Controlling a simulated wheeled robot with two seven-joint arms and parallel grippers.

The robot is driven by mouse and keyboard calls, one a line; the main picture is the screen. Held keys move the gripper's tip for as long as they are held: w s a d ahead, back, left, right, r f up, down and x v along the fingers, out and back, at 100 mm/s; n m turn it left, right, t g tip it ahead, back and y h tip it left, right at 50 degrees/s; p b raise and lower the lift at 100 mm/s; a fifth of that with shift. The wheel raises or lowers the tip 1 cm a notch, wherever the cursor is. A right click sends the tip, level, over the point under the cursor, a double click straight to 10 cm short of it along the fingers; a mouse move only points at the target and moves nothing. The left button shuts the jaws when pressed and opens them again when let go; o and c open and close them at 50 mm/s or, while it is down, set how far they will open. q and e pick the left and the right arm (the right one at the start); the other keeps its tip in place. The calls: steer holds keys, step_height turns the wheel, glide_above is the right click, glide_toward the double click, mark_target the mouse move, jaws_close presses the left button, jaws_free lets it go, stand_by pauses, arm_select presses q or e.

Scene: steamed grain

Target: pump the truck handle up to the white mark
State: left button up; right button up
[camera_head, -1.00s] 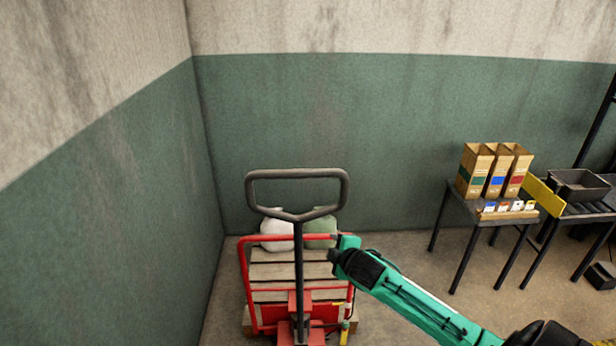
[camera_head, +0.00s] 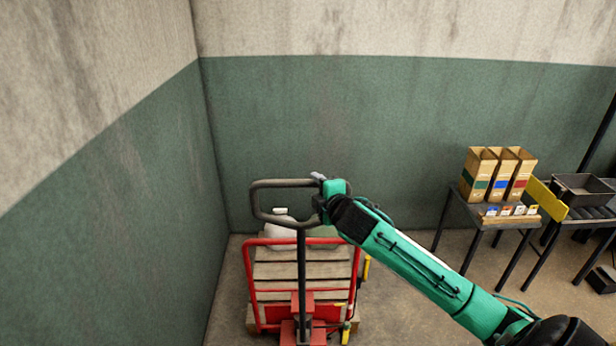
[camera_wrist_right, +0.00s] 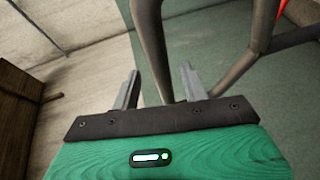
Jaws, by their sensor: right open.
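The truck handle (camera_head: 272,184) is a dark grey loop on an upright post (camera_head: 301,270), above the red truck frame (camera_head: 249,290). My right gripper (camera_head: 317,177) is at the right side of the loop, its wrist covering that part in the head view. In the right wrist view, my right gripper (camera_wrist_right: 158,88) is open, and a bar of the handle (camera_wrist_right: 151,40) runs down between its two fingers. I cannot tell whether the fingers touch the bar. I cannot make out a white mark. My left gripper is not in view.
The truck carries a wooden pallet (camera_head: 300,271) with a white sack (camera_head: 281,222) partly hidden behind the handle. A table with several cardboard boxes (camera_head: 497,174) and a second table with a dark tray (camera_head: 583,190) stand at the right. Walls close off the left and back.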

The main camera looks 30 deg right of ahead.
mark_target(308, 181)
steer(key=shift+p+x, duration=0.75)
steer(key=shift+x, duration=2.3)
steer(key=shift+c, duration=0.5)
jaws_close()
steer(key=shift+f, duration=0.1)
